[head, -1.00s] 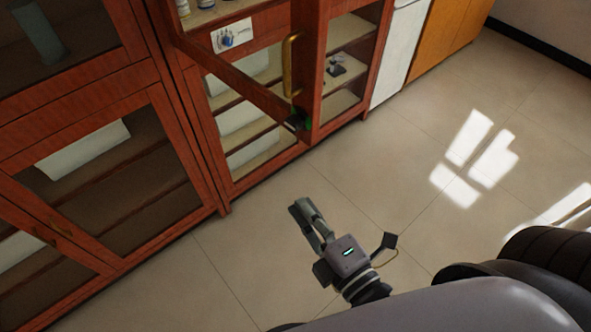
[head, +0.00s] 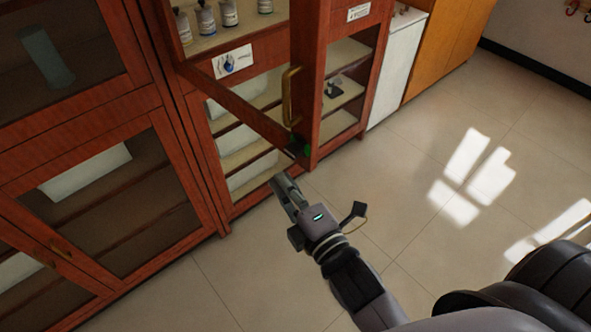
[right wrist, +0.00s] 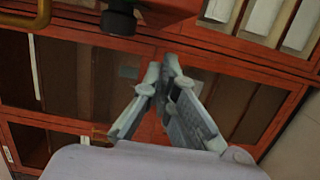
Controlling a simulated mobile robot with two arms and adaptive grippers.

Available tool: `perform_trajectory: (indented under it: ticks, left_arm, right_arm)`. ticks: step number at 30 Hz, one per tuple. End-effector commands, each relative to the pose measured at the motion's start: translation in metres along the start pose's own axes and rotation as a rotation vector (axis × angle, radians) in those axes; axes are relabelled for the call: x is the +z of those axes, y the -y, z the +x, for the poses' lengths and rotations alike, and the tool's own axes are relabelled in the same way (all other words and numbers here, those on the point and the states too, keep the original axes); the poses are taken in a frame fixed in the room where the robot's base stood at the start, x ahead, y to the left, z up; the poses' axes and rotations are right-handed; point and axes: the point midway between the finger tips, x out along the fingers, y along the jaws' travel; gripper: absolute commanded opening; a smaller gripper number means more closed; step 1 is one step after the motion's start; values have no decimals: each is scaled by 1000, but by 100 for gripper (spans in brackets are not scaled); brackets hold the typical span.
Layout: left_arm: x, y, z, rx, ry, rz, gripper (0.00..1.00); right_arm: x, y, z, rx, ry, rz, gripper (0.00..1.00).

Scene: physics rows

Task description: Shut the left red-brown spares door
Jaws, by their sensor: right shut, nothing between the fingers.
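The left red-brown spares door (head: 240,107) stands ajar, its lower rail slanting out from the cabinet toward me. A brass handle (head: 290,95) is on its free-edge side, and a brass handle also shows at the top left of the right wrist view (right wrist: 40,14). A dark fitting with a green spot (head: 299,146) sits near the door's lower free corner. My right gripper (head: 282,184) is shut and empty, just below that corner and apart from it in the picture. Its fingers also show in the right wrist view (right wrist: 163,62). My left gripper is out of view.
Shelves with several bottles (head: 206,18) and white boxes show behind the door. Another glazed cabinet (head: 110,180) stands at the left. A white unit (head: 398,65) and an orange-brown cabinet (head: 447,40) stand at the right. The tiled floor (head: 410,190) is clear.

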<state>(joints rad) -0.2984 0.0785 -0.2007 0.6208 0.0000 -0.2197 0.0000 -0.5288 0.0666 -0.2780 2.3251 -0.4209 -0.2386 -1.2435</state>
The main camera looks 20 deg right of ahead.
Motion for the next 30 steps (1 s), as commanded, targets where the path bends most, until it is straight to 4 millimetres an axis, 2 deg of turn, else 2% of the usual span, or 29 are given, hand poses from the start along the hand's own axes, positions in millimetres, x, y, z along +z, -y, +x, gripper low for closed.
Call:
perform_trajectory:
  ticks: [1, 6, 23, 30]
  left_arm:
    - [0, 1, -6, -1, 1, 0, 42]
    - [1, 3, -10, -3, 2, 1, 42]
    - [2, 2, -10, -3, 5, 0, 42]
    - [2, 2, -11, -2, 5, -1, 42]
  right_arm:
    - [8, -3, 1, -2, 0, -7, 0]
    - [24, 0, 5, -3, -1, -3, 0]
    - [31, 0, 5, -1, 1, -1, 0]
    - [48, 0, 3, -2, 10, -4, 0]
